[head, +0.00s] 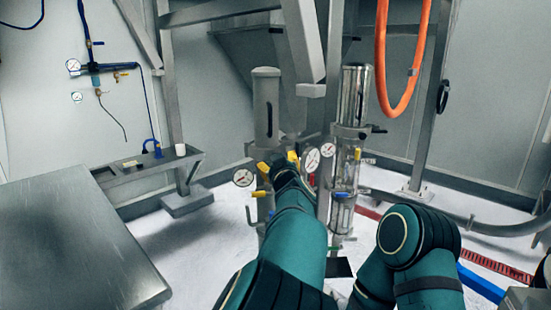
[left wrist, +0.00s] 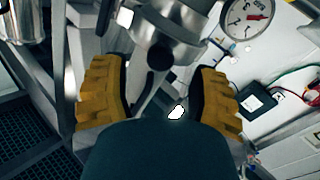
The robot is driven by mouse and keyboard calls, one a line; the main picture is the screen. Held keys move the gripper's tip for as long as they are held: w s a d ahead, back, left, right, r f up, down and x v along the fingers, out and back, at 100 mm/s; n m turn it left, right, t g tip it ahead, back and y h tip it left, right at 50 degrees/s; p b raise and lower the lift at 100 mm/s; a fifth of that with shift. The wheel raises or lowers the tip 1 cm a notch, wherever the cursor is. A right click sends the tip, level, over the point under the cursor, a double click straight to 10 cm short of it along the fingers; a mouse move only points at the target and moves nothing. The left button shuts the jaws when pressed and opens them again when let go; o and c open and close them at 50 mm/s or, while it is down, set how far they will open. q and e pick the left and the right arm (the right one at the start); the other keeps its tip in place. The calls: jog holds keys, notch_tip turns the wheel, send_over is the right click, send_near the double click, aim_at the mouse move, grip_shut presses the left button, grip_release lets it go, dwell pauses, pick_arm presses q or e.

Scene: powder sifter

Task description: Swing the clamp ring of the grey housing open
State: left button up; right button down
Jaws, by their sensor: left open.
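The grey housing (head: 266,98) is an upright matt grey cylinder near the middle of the head view, with a pressure gauge (head: 243,178) low at its left. My left gripper (head: 278,162) is open, its yellow fingers spread at the housing's lower part. In the left wrist view the fingers (left wrist: 158,78) stand either side of a dark round knob (left wrist: 159,55) and a bright metal lever below it. A metal collar, which looks like the clamp ring (left wrist: 178,48), lies just beyond. The fingers appear apart from these. My left arm hides the housing's lower end in the head view.
A shiny cylinder (head: 355,95) with gauges stands close right of the housing. A steel table (head: 70,240) fills the lower left. A frame post rises behind, and an orange hose (head: 382,60) hangs at upper right. A gauge (left wrist: 246,18) sits near the right finger.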

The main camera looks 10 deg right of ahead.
aim_at(271, 151)
pick_arm(q)
jog(key=shift+w+p, duration=0.45)
jog(key=shift+w, duration=1.45)
grip_shut()
